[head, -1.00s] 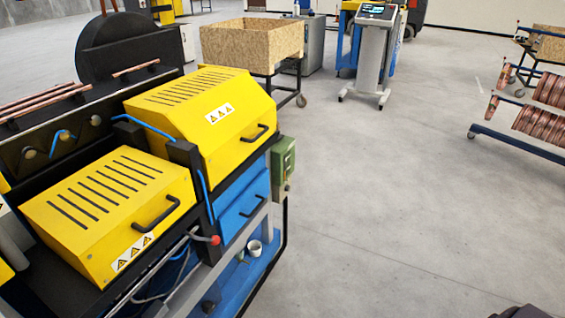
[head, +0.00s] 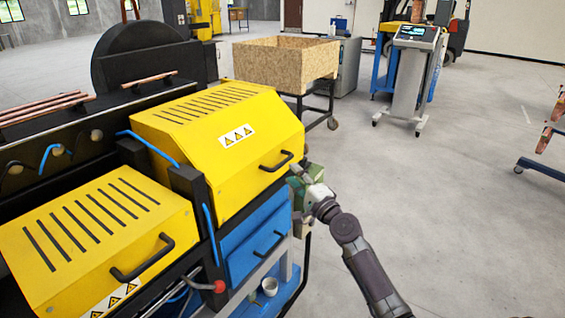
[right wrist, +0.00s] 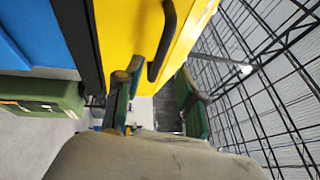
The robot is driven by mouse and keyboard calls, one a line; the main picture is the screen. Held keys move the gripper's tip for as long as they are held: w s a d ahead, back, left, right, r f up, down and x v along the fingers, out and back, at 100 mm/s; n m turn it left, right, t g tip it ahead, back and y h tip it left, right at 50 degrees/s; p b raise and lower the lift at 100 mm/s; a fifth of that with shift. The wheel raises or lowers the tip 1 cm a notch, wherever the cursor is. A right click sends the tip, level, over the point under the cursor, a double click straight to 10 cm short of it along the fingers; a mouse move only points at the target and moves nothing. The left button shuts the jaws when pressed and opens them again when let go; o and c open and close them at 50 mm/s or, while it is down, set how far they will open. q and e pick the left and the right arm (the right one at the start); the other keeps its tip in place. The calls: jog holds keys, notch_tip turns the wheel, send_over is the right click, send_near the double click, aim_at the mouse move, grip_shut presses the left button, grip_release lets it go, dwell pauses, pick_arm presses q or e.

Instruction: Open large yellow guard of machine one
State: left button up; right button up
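The large yellow guard (head: 225,125) of the machine is down. It has dark slots, a warning label and a black handle (head: 277,162) on its front face. My right gripper (head: 297,172) is just right of the handle's right end. In the right wrist view its two green-padded fingers (right wrist: 158,100) are spread apart with nothing between the pads. The black handle (right wrist: 164,42) lies just ahead of the fingers, its near end in line with the gap; I cannot tell if they touch. My left gripper is out of view.
A smaller yellow guard (head: 100,235) with its own handle is at the left. A blue drawer (head: 255,242) sits below the large guard, with a green box (right wrist: 42,97) beside it. Wire mesh (right wrist: 265,85) fills the right of the wrist view.

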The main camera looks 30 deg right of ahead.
aim_at(282, 163)
jog(key=w, duration=0.4)
jog(key=w+r, duration=0.1)
jog(key=w, duration=0.1)
jog(key=shift+w, duration=0.4)
grip_shut()
